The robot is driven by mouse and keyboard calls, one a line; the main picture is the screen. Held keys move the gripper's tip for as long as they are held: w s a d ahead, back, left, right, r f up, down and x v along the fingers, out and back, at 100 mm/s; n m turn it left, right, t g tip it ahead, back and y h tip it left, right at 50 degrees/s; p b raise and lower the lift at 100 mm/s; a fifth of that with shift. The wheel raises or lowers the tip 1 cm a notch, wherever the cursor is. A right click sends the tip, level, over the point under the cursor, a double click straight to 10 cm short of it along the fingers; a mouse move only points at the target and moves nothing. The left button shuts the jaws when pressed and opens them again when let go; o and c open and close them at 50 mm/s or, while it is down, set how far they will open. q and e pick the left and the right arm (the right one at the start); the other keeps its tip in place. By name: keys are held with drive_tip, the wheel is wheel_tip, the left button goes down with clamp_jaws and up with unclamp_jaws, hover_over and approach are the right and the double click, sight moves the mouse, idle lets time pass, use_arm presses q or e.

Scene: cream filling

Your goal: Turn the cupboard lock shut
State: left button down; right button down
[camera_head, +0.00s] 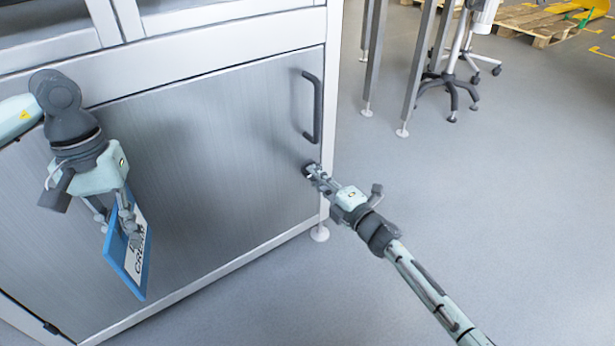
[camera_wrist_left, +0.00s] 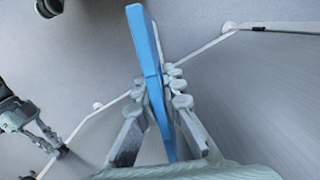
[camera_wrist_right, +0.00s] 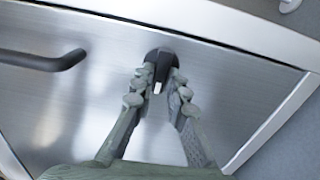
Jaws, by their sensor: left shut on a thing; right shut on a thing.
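The cupboard door (camera_head: 215,165) is a brushed-metal panel that looks flush with its frame. Its dark lock knob (camera_head: 307,169) sits near the right edge, below the handle. My right gripper (camera_head: 316,173) is shut on the lock knob; in the right wrist view the black knob (camera_wrist_right: 160,64) with a pale mark is between its fingertips. My left gripper (camera_head: 124,215) is shut on a blue-framed sign (camera_head: 146,270) with a white lettered face, held in front of the door. The left wrist view shows the sign edge-on (camera_wrist_left: 145,40) between the fingers.
A dark bar handle (camera_head: 317,107) stands out from the door above the lock. Metal table legs (camera_head: 411,70) and a wheeled chair base (camera_head: 450,85) stand behind to the right. A pallet (camera_head: 535,25) lies at the back right. The grey floor right of the cupboard is open.

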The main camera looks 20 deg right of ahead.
drive_tip(key=c, duration=1.5)
unclamp_jaws()
drive_tip(key=shift+c, duration=0.2)
drive_tip(key=v, duration=1.2)
drive_tip(key=shift+s, duration=0.1)
